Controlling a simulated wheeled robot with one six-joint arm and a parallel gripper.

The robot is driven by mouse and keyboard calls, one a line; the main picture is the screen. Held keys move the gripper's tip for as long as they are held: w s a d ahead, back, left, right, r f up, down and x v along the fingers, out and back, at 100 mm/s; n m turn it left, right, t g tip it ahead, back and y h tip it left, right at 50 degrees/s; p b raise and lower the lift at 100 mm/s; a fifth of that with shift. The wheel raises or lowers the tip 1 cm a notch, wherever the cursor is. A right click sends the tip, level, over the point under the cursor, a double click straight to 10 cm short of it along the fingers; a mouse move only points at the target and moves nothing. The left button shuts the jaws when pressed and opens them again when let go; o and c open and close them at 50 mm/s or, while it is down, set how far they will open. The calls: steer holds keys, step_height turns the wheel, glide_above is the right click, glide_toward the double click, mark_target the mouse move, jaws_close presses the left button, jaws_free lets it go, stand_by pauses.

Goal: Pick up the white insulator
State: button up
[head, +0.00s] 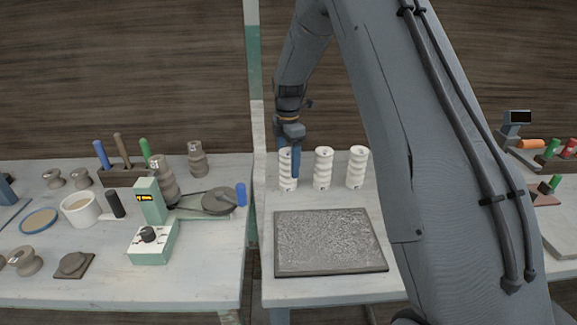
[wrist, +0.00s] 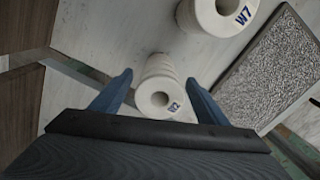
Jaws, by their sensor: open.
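Three white ribbed insulators stand upright in a row at the back of the right-hand table in the head view: a left one (head: 287,178), a middle one (head: 323,169) and a right one (head: 357,167). My gripper (head: 289,160) is at the left one and partly covers its upper part. In the wrist view, an insulator marked W2 (wrist: 160,92) lies between the two blue fingers of my gripper (wrist: 161,100), with gaps on both sides. The gripper is open. Another insulator, marked W7 (wrist: 222,14), is at the top.
A grey textured slab (head: 330,242) lies in front of the insulators. A pale post (head: 256,120) rises between the tables. The left table holds grey-brown spools (head: 24,261), a white cup (head: 80,209) and a pale green device (head: 150,240).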

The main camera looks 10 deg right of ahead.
steer(key=shift+f, duration=1.05)
steer(key=c, duration=1.4)
steer(key=shift+c, duration=0.9)
steer(key=shift+r, duration=0.2)
